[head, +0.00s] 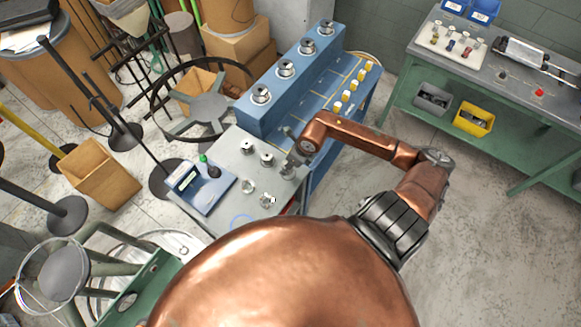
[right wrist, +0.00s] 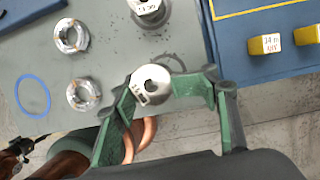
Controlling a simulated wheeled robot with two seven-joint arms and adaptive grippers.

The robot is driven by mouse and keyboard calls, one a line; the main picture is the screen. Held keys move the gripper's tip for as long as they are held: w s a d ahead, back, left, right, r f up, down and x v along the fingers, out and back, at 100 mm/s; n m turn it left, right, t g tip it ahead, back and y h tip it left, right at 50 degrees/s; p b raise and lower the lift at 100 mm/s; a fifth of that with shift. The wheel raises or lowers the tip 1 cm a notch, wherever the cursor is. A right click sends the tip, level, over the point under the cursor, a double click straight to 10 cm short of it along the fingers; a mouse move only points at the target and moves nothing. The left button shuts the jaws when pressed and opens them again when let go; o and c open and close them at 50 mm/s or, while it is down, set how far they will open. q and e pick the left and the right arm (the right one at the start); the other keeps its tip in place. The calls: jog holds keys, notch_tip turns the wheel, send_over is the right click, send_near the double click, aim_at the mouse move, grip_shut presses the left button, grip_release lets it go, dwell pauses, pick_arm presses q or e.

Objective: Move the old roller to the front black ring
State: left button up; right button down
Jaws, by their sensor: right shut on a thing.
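My right gripper (right wrist: 155,90), with green fingers, is shut on a silver roller (right wrist: 152,84) with a small label and a centre hole. The roller is at the edge of the grey table plate (right wrist: 110,55); I cannot tell whether it touches the plate. In the head view my right gripper (head: 290,163) is at the plate's right side, partly hidden by its arm. Another labelled roller (right wrist: 148,12) stands just beyond, and a further one (head: 248,147) stands behind it. A blue ring (right wrist: 32,96) is marked on the plate. My left gripper is not in view.
A blue stepped stand (head: 300,85) carries several rollers and yellow-tagged pieces (head: 346,95). A blue tray (head: 200,187) with a green-topped tool is at the plate's left.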

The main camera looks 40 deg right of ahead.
jog(key=shift+w+d+f, duration=0.15)
jog(key=shift+d+f, duration=0.25)
jog(key=shift+f, duration=0.1)
jog(key=shift+f+p, duration=0.6)
jog(key=shift+f, duration=1.05)
jog(key=c, duration=1)
grip_release()
jog(key=shift+f, duration=0.1)
jog(key=shift+o, duration=0.2)
jog(key=b+v, duration=0.1)
jog(key=v, duration=1.1)
jog(key=shift+d, duration=0.15)
